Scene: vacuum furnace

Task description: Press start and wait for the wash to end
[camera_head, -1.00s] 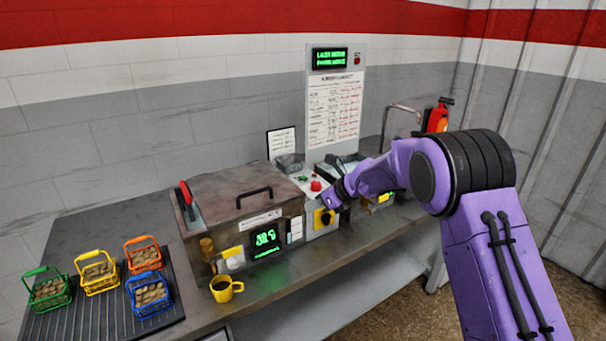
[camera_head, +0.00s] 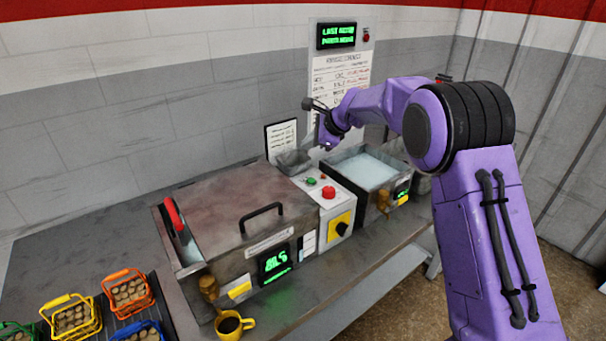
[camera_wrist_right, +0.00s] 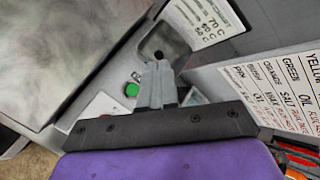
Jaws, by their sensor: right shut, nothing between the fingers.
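The control panel (camera_head: 323,205) stands right of the lidded washer (camera_head: 250,210). It carries a green button (camera_head: 311,181), a red mushroom button (camera_head: 328,192) and a black knob (camera_head: 341,229) on a yellow plate. My right gripper (camera_head: 309,147) is above and behind the panel, near the small grey bin (camera_head: 293,160). In the right wrist view its shut, empty fingers (camera_wrist_right: 157,82) lie just right of the green button (camera_wrist_right: 131,90), with a gap in the picture. The washer's lid is down and its green display (camera_head: 276,262) is lit. My left gripper is out of view.
An open bath of pale liquid (camera_head: 367,170) stands right of the panel. A yellow mug (camera_head: 232,325) is at the bench front, with several coloured baskets (camera_head: 127,292) at left. A wall board (camera_head: 340,85) rises behind my gripper.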

